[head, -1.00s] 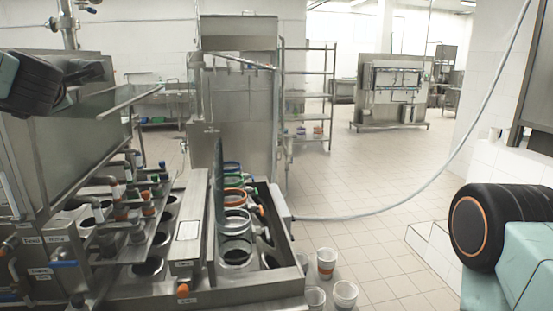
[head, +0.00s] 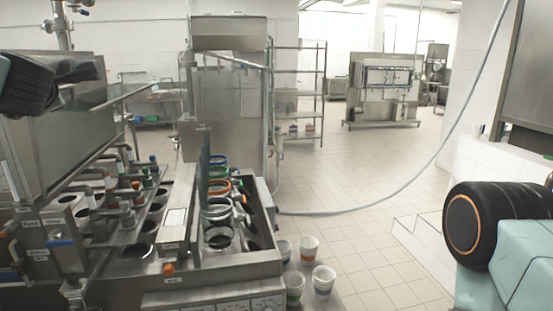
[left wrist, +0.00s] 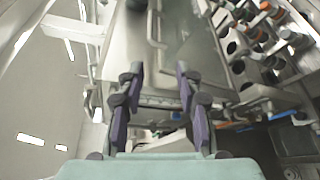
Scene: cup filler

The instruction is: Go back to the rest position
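My left gripper (left wrist: 157,72) shows in the left wrist view with its two dark fingers apart and nothing between them. Metal panels and part of the filler (left wrist: 215,45) lie beyond the fingers. In the head view, a black part of my left arm is at the upper left edge and a black joint of my right arm is at the lower right. My right gripper is not visible in either view.
The steel cup filler (head: 218,292) with pipes and round openings fills the lower left. Several cups, including a white one with an orange band (head: 309,249), stand beside it.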

